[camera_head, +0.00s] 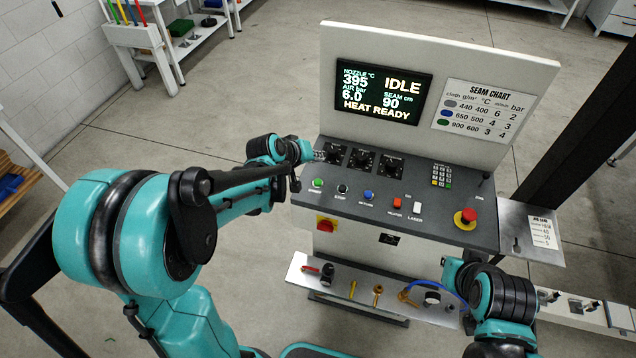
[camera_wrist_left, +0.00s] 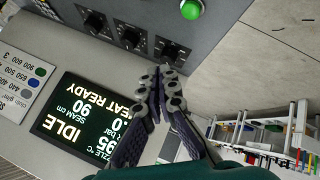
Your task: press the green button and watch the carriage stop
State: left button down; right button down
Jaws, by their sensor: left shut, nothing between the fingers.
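The green button (camera_head: 318,183) sits at the left end of the button row on the sloped console (camera_head: 431,212). It also shows at the top of the left wrist view (camera_wrist_left: 191,9), round and domed. My left gripper (camera_head: 320,155) is shut and empty. It is over the console's left edge, beside the leftmost black dial (camera_head: 334,153) and a little behind the green button, apart from it. In the left wrist view its fingertips (camera_wrist_left: 170,68) overlap that dial; contact cannot be told. The display (camera_head: 383,90) reads IDLE and HEAT READY. I cannot make out the carriage.
Black, blue, red and white controls continue the row, with a red emergency button (camera_head: 465,218) at right. A keypad (camera_head: 441,175) and more dials stand behind. A lower shelf (camera_head: 340,287) holds small tools. My right arm (camera_head: 500,300) is at lower right, its gripper unseen.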

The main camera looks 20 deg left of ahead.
aim_at(316, 183)
pick_arm(q)
notch_tip(316, 183, down, 8)
jog(key=b, duration=0.5)
jog(key=shift+r+b, duration=0.25)
jog(key=shift+b, duration=0.05)
jog(key=shift+f, duration=0.15)
dwell(0.8)
jog(key=shift+f+b, duration=0.25)
jog(key=shift+b, duration=0.15)
